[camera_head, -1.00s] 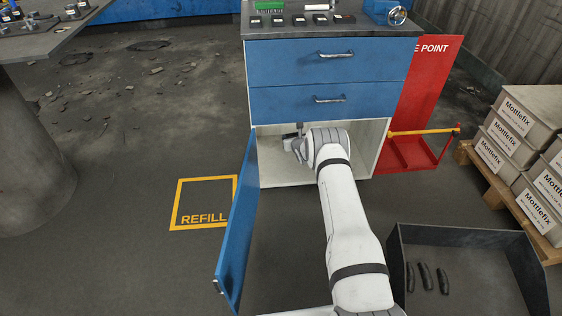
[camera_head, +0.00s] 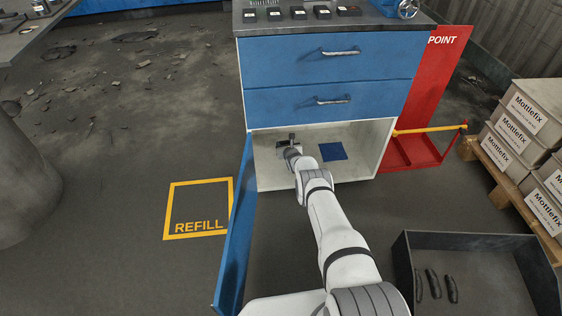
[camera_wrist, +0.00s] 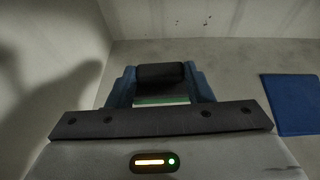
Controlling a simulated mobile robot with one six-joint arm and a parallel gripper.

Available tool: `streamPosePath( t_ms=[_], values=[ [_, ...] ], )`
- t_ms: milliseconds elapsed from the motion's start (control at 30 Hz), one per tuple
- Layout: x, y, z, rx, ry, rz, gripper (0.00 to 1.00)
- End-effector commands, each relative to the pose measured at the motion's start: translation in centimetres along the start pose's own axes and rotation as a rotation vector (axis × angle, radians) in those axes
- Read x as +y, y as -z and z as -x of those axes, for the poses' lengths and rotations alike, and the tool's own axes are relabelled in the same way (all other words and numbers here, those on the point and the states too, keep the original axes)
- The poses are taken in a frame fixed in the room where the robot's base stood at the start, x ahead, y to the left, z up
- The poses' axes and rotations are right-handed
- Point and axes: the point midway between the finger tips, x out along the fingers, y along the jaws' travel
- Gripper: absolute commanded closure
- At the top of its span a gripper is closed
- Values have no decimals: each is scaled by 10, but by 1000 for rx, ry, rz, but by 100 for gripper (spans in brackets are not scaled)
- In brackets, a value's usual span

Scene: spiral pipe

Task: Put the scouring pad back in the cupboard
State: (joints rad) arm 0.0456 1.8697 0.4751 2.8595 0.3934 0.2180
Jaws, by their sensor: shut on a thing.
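My gripper (camera_head: 289,145) is inside the open lower compartment of the blue cupboard (camera_head: 261,175), towards its left side. In the wrist view my gripper (camera_wrist: 160,86) has its blue fingers shut on a small dark block with a pale green band, which I take to be the scouring pad (camera_wrist: 160,74). The pad is hard to make out in the head view. A flat blue square (camera_head: 333,151) lies on the compartment floor to the right of my gripper. It also shows at the right of the wrist view (camera_wrist: 294,104), apart from the pad.
The blue door (camera_head: 236,235) stands open at the left of the compartment. Two closed drawers (camera_head: 335,72) are above it. A dark open bin (camera_head: 470,242) is at the lower right, and boxes (camera_head: 520,140) stand on a pallet. The compartment floor around the blue square is clear.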

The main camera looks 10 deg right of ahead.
Motion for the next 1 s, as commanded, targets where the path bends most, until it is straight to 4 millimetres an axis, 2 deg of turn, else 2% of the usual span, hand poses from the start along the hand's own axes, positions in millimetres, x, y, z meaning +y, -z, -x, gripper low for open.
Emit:
streamPosePath(
  t_ms=[267,533,733,900,1000],
  values=[
    [10,7,-4,0,-11,5,84],
    [13,41,-18,0,-14,6,84],
    [13,52,-23,0,-15,7,84],
    [13,77,-33,1,-15,7,84],
    [14,80,-34,0,-15,7,84]
  ],
)
